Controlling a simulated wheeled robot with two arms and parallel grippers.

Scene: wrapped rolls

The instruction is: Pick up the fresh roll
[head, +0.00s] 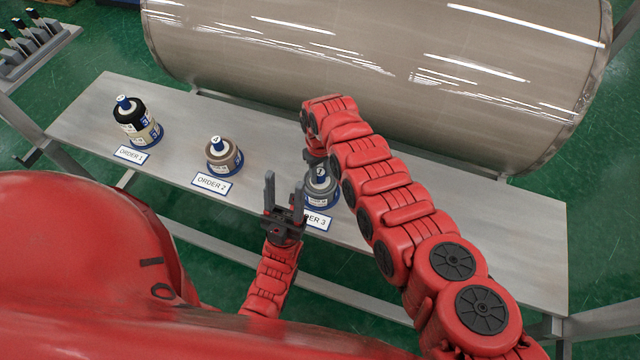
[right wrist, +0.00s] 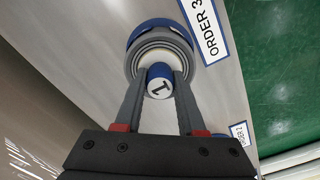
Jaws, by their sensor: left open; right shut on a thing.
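A grey roll (head: 321,186) with a blue base and a blue knob on top stands behind the ORDER 3 card. In the right wrist view the knob (right wrist: 159,88) bears a "1", above the grey rings of the roll (right wrist: 163,45). My right gripper (right wrist: 158,76) is shut on the knob, one finger on each side. In the head view my right arm partly hides this gripper. My left gripper (head: 284,187) is open and empty, in front of the ORDER 3 spot. Which roll is the fresh one does not show for certain.
On the grey table (head: 420,186) stand a black-topped roll stack (head: 136,122) by ORDER 1 and a brown roll (head: 223,157) by ORDER 2. A huge wrapped roll (head: 370,50) lies behind. The table's right end is clear.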

